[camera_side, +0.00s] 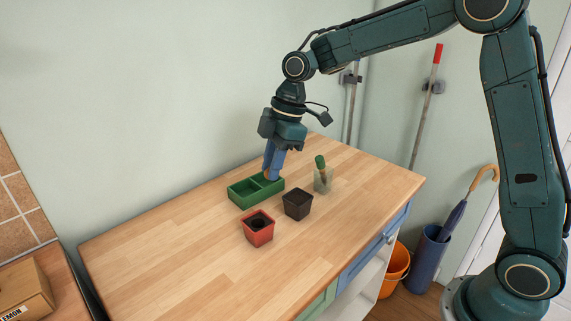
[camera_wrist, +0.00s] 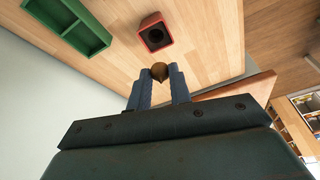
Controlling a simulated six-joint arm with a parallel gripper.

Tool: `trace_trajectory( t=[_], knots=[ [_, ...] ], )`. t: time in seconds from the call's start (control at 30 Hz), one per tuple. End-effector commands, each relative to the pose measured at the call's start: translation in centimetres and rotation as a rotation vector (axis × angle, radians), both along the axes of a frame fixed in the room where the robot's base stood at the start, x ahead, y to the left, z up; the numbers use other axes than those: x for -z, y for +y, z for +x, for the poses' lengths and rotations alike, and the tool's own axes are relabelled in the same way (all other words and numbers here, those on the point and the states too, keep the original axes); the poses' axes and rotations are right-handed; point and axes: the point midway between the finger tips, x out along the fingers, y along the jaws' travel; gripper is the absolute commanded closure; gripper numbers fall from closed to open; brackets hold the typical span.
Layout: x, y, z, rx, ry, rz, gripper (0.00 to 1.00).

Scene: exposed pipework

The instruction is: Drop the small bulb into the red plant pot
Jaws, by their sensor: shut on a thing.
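The red plant pot (camera_side: 258,236) stands upright on the wooden table, with a dark inside; it also shows at the top of the wrist view (camera_wrist: 146,44). My gripper (camera_wrist: 160,75) is shut on the small brown bulb (camera_wrist: 159,70), held between the tips of its blue fingers. In the side view my gripper (camera_side: 270,176) points down and overlaps the right compartment of the green tray (camera_side: 239,206), up and right of the red pot. The bulb is mostly hidden there. In the wrist view the bulb is apart from the red pot.
The green two-compartment tray shows at the upper left of the wrist view (camera_wrist: 76,22). A black pot (camera_side: 297,205) stands right of the red pot. A clear holder (camera_side: 323,182) with a green-handled tool stands farther right. The table's front left is clear.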

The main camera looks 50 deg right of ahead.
Motion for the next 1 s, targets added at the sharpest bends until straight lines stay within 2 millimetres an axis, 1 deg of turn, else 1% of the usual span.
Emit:
trace_trajectory(
  t=[0.1, 0.2, 0.57, 0.77, 1.0],
  knots=[
    [0.5, 0.6, 1.1, 0.0, 0.001, 0.0, 1.0],
    [0.7, 0.8, 1.6, 0.0, 0.0, 0.0, 1.0],
    [1.1, 0.9, 1.7, 0.0, 0.001, 0.001, 1.0],
    [2.2, 0.9, 1.6, -0.001, 0.003, 0.001, 1.0],
    [4.4, 0.9, 1.6, -0.001, 0.003, 0.0, 1.0]
  ],
)
